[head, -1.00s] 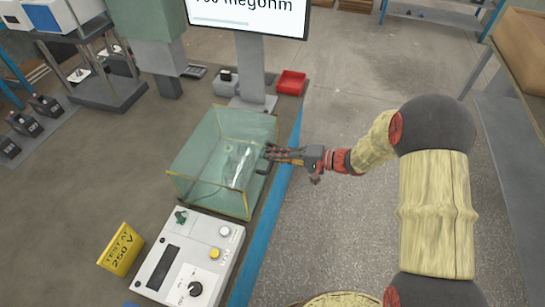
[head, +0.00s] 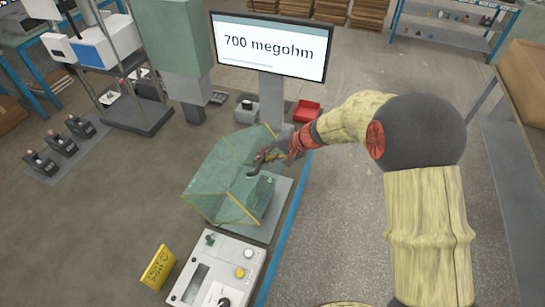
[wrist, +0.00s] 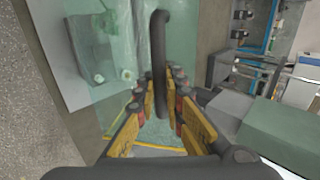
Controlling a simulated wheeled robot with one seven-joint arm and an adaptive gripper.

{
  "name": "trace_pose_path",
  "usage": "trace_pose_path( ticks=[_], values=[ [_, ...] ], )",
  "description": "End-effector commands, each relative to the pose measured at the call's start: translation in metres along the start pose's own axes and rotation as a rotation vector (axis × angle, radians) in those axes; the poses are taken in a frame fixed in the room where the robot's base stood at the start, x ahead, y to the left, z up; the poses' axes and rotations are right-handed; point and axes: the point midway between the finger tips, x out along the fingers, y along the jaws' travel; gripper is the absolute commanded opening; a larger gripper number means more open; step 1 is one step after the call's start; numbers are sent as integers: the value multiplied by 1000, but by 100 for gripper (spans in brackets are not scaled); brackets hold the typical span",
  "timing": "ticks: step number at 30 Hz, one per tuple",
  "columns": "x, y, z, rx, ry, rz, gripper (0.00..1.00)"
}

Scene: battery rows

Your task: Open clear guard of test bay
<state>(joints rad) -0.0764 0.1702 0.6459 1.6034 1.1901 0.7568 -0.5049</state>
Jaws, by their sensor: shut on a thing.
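The clear guard (head: 222,178) of the test bay is a greenish see-through cover with yellow edges. It is tilted up, with its front side raised off the grey base plate (head: 282,205). My gripper (head: 265,160) is at the guard's right side, shut on its dark handle (wrist: 159,45). In the wrist view the handle runs between the yellow finger pads of my gripper (wrist: 160,88). The clear panel shows behind the handle. Green parts of the bay show under the guard, but their details are blurred.
A white tester with knobs (head: 225,268) and a yellow sign (head: 158,268) stand in front of the bay. A monitor reading 700 megohm (head: 270,48) stands behind it. A red tray (head: 307,111) is at the back right. Open floor lies right of the blue bench edge.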

Motion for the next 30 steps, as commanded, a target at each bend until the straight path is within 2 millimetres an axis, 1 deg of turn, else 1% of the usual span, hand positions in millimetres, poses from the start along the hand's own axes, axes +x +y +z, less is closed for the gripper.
trace_pose_path(
  ticks=[1,9,20,30],
  values=[
    [-4,-16,0,-5,0,20,0],
    [6,-54,0,-5,-1,140,0],
    [27,-99,0,-6,-2,299,0],
    [52,-136,-1,-9,0,452,0]
  ],
)
